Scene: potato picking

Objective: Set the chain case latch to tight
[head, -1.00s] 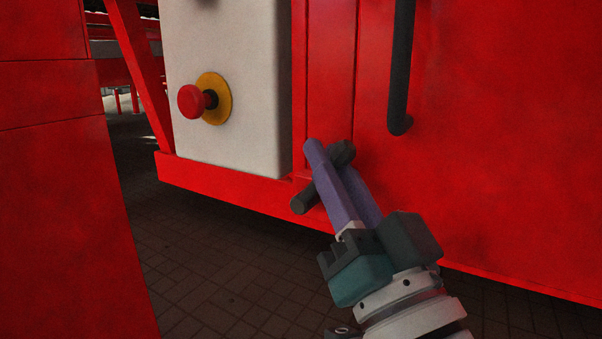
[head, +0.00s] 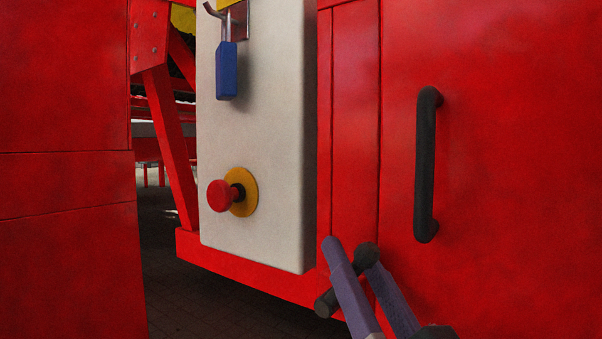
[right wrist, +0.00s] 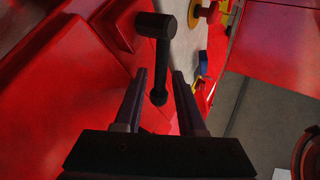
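The chain case latch (head: 341,287) is a short dark bar with a round knob end, low on the red machine. It slants from lower left to upper right in the head view. In the right wrist view the latch (right wrist: 162,55) shows as a black T-shaped handle. My right gripper (head: 352,255) has its purple fingers on either side of the latch. In the right wrist view the fingers (right wrist: 159,75) are apart, with gaps visible beside the bar, so it is open around it. My left gripper is not in view.
A white panel (head: 270,150) with a red emergency button (head: 219,196) and a blue padlock (head: 227,70) stands left of the latch. A black vertical handle (head: 426,165) is on the red door at right. A red panel (head: 65,240) stands close at left.

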